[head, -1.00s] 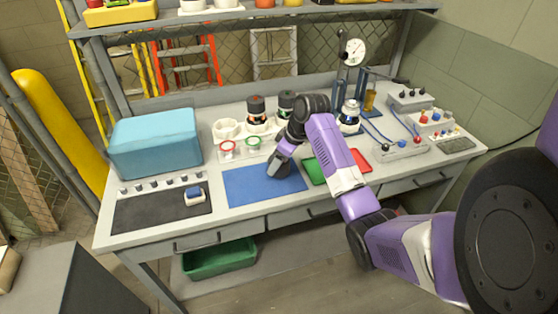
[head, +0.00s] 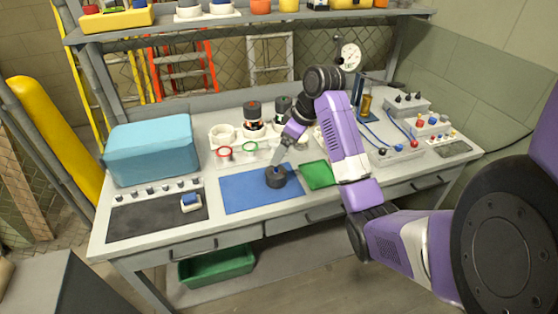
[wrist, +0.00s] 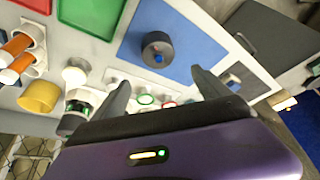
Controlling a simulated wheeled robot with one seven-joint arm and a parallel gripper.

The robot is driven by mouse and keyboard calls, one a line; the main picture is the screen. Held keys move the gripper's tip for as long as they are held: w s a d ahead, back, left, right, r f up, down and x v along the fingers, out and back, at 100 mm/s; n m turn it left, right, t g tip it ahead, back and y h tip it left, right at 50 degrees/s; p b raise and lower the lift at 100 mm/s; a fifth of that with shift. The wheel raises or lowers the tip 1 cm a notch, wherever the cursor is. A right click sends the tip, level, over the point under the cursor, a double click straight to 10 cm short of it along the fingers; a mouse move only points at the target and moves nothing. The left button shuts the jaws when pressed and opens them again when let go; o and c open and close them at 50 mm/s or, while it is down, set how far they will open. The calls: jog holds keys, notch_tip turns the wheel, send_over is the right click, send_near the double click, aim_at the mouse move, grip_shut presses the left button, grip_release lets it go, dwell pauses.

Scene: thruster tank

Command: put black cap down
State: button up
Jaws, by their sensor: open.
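The black cap (head: 275,176), a short dark disc with a small blue part on top, rests on the blue mat (head: 243,192) in the head view. It also shows in the wrist view (wrist: 158,50), alone on the blue mat (wrist: 190,30).
A green tray (head: 316,175) lies right of the mat. Behind the mat stand a white holder with red and green rings (head: 224,153) and dark-capped canisters (head: 253,112). A blue box (head: 152,150) and a dark mat (head: 150,219) are at left.

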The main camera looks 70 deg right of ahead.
jog(key=shift+p+v, duration=1)
jog(key=shift+v, duration=0.9)
